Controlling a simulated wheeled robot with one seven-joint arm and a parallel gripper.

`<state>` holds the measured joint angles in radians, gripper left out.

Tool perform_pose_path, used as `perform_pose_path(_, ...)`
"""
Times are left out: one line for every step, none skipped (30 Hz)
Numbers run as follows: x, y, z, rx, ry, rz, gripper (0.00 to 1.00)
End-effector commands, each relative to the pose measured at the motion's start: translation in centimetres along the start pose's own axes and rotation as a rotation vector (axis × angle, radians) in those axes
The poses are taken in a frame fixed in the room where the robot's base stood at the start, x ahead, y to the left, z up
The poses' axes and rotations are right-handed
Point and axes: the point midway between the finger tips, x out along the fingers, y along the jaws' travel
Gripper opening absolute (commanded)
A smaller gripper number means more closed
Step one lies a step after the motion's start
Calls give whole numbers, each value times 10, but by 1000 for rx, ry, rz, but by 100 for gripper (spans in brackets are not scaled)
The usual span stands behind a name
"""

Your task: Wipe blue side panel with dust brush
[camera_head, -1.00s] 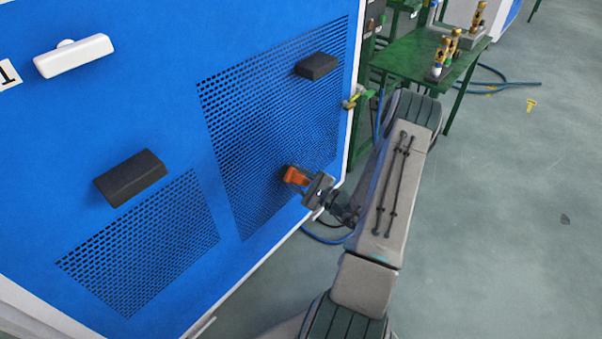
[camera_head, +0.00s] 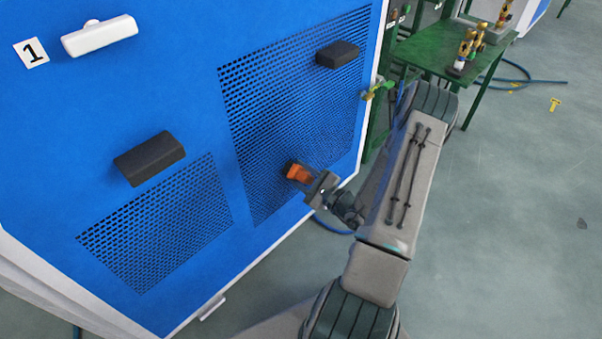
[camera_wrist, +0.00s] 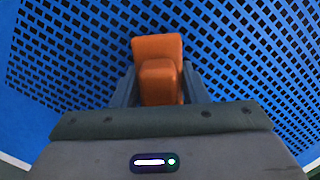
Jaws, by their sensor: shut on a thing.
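The blue side panel (camera_head: 80,118) fills the left half of the head view, with two perforated vent areas. My gripper (camera_head: 308,177) is in front of the larger vent, near its lower right part. It is shut on an orange object, which I take as the dust brush (camera_head: 297,171). In the wrist view the orange brush (camera_wrist: 158,62) stands between the two fingers, against the perforated panel (camera_wrist: 70,50). Its bristles are hidden, and I cannot tell whether it touches the panel.
Two black handles (camera_head: 149,158) (camera_head: 338,54) and a white handle (camera_head: 99,36) stick out from the panel. A yellow-green valve (camera_head: 377,90) is at its right edge. A green table (camera_head: 440,58) with brass fittings stands behind my arm. The floor at right is mostly clear.

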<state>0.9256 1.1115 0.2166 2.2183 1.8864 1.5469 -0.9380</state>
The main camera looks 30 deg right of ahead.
Motion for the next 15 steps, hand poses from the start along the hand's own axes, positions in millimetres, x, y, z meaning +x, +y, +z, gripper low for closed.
perform_pose_path(0, 0, 0, 0, -1, 0, 22)
perform_pose_path(-2, 0, 0, 0, -1, 0, 22)
perform_pose_path(-4, -1, 0, 0, 0, -1, 22)
perform_pose_path(-7, -1, 0, -1, 2, -1, 22)
perform_pose_path(-10, -1, 0, -1, 3, -2, 22)
perform_pose_path(-15, -2, 1, -2, 4, -2, 22)
perform_pose_path(-18, -2, 1, -2, 4, -2, 22)
perform_pose_path(-21, -2, 2, -2, 4, -2, 22)
perform_pose_path(-25, -2, 2, -1, 4, -2, 22)
perform_pose_path(-28, -2, 3, -1, 4, -3, 22)
perform_pose_path(-31, -2, 4, -1, 3, -3, 22)
perform_pose_path(-35, -2, 4, -1, 4, -3, 22)
perform_pose_path(-38, -2, 4, -1, 5, -3, 22)
perform_pose_path(-41, -2, 4, -1, 4, -3, 22)
perform_pose_path(-44, -2, 5, -1, 3, -2, 22)
